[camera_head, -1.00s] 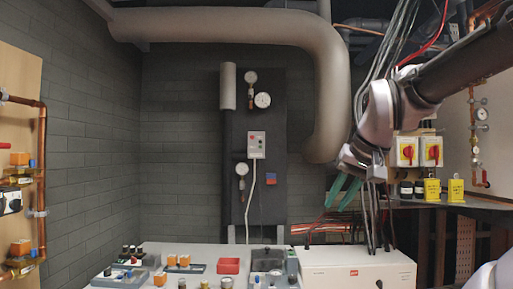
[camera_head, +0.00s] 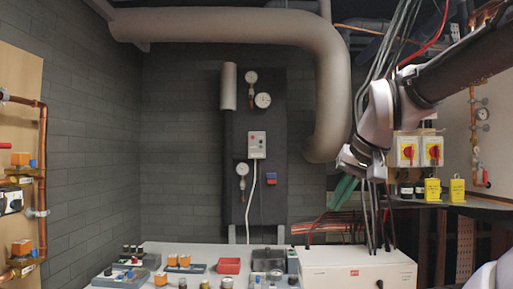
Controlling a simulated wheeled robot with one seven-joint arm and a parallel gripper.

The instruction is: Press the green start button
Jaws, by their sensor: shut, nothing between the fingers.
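I cannot make out a green start button for certain. A small grey control box (camera_head: 257,145) with a red spot hangs on the dark panel on the back wall; any green on it is too small to tell. A low button unit (camera_head: 122,277) with several small knobs and a red spot lies at the table's left end. My gripper (camera_head: 337,201) has green fingers that point down and left, shut and empty. It hangs in front of the back wall, right of the control box and above the white box, apart from both in the picture.
The table (camera_head: 200,250) holds a red tray (camera_head: 229,266), a dark case (camera_head: 268,260) and a white box (camera_head: 355,268). Cables hang beside my gripper. Red-knobbed yellow switches (camera_head: 408,152) are at right. Copper pipes (camera_head: 42,170) run along the left board.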

